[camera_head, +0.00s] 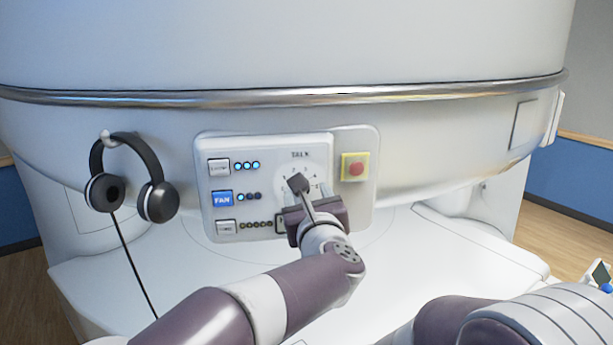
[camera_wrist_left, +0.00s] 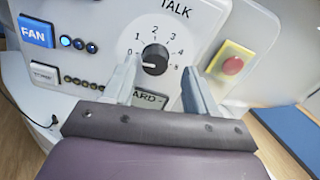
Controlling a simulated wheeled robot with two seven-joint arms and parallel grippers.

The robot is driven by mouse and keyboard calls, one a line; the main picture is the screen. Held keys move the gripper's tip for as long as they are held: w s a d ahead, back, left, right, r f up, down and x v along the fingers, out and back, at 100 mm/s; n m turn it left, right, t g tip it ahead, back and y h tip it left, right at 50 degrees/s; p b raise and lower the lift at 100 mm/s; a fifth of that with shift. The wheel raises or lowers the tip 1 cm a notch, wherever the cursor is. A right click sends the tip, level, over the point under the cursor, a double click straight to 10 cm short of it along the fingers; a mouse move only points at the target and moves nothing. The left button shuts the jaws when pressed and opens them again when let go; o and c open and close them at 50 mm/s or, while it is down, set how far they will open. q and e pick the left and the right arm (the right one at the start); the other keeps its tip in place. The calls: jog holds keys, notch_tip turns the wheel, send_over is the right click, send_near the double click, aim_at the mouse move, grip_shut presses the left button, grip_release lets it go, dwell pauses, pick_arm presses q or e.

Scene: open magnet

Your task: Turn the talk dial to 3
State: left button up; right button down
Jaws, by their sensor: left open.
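In the head view the dial (camera_head: 299,182) is partly covered by my left gripper (camera_head: 307,194). In the wrist view my left gripper (camera_wrist_left: 160,72) is open, one finger on each side of the dial. No clear contact with the knob shows. My right gripper is out of view.
Left of the dial are the blue FAN button (camera_head: 222,199), other buttons and indicator lights. A red button on a yellow plate (camera_head: 355,167) is to the right. Black headphones (camera_head: 130,178) hang farther left. The white bed (camera_head: 400,260) lies below the panel.

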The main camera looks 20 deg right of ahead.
pick_arm(q)
jog(key=shift+w+a, duration=0.4)
jog(key=shift+w, duration=0.4)
jog(key=shift+s+d, duration=0.1)
jog(key=shift+d, duration=0.1)
jog(key=c, duration=1.1)
jog(key=shift+o, duration=0.2)
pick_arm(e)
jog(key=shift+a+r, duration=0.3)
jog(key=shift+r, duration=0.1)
